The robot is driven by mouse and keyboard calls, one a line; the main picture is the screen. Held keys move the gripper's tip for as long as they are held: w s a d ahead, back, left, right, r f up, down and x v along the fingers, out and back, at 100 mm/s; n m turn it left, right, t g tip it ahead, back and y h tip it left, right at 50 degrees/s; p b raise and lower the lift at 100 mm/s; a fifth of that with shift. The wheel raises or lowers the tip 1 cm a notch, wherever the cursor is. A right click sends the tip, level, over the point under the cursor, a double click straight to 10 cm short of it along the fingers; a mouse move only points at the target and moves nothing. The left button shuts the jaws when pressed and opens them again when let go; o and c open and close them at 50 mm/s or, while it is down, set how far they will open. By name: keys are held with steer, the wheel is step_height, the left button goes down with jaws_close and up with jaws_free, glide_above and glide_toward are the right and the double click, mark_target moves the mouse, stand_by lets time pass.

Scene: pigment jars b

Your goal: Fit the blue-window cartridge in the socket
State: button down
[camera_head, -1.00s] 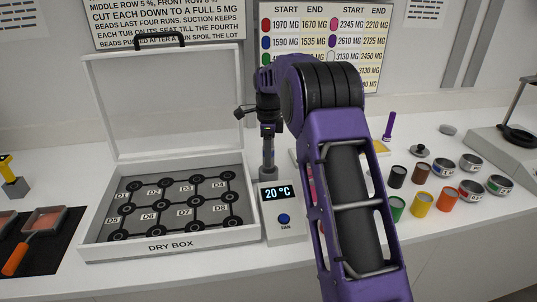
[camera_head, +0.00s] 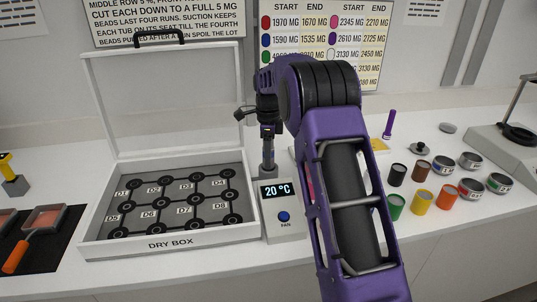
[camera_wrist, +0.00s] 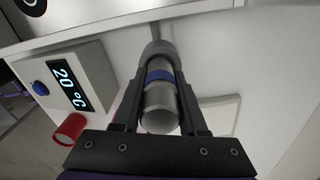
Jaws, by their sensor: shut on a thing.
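My gripper (camera_wrist: 155,95) points down and is shut on the blue-window cartridge (camera_wrist: 160,108), a silver cylinder with a blue band (camera_wrist: 159,75). In the head view my gripper (camera_head: 268,130) is over the grey socket (camera_head: 268,173), just behind the display unit, with the cartridge (camera_head: 268,152) upright between them. In the wrist view the cartridge's far end lines up with the grey socket collar (camera_wrist: 158,48). The two look in contact, but I cannot tell how deep the cartridge sits. My fingers cover its sides.
The display unit (camera_head: 281,211) reads 20 °C and stands right beside the open dry box (camera_head: 170,242). A red cylinder (camera_wrist: 70,128) is close by in the wrist view. Several paint jars (camera_head: 422,202) stand at the right. My arm hides the counter's middle.

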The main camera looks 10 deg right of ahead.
steer(key=shift+f+b, duration=0.35)
steer(key=shift+f, duration=0.55)
steer(key=shift+c, duration=1.8)
jaws_free()
steer(key=shift+s, duration=0.1)
step_height(320, 180, up, 18)
steer(key=p, duration=0.2)
steer(key=shift+f, duration=0.2)
